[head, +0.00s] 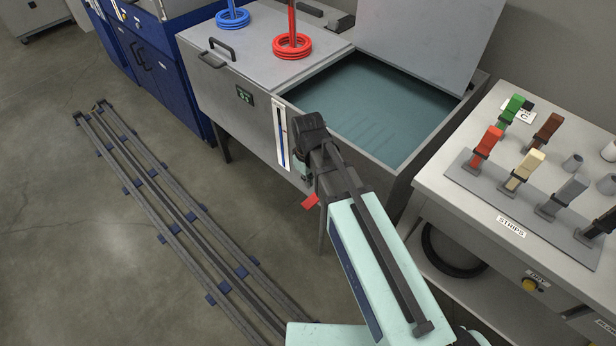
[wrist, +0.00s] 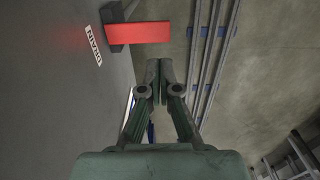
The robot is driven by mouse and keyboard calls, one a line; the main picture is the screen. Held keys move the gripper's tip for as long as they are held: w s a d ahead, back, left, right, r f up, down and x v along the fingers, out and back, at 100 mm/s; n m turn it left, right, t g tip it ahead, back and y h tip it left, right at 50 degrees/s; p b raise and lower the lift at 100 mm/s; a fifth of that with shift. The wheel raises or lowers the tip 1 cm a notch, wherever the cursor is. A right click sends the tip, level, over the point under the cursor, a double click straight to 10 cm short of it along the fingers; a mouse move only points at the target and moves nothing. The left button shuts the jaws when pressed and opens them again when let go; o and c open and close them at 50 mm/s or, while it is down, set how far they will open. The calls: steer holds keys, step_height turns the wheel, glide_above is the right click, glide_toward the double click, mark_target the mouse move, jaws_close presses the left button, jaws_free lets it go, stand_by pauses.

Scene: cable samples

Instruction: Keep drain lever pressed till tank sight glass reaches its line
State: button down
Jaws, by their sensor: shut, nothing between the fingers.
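The grey tank (head: 262,125) stands open, with teal liquid (head: 375,110) inside. Its sight glass (head: 282,135) is a white upright strip with a blue column on its front; the line is too small to read exactly. The red drain lever (head: 311,201) sticks out low on the tank front, partly behind my arm. In the wrist view the lever (wrist: 140,32) juts from a dark mount beside a DRAIN label (wrist: 94,45). My gripper (wrist: 160,66) is shut and empty, its tips a little below the lever in that picture, with a gap between them.
Floor rails (head: 165,215) run along the left. At right a bench (head: 450,205) holds coloured strips on a grey plate and a yellow button (head: 529,285). Blue rings (head: 232,18) and red rings (head: 292,46) stand on the tank top. Floor before the tank is open.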

mark_target(308, 204)
step_height(308, 204, down, 10)
steer(key=shift+f+p, duration=0.2)
steer(key=shift+p, duration=0.25)
stand_by(0.3)
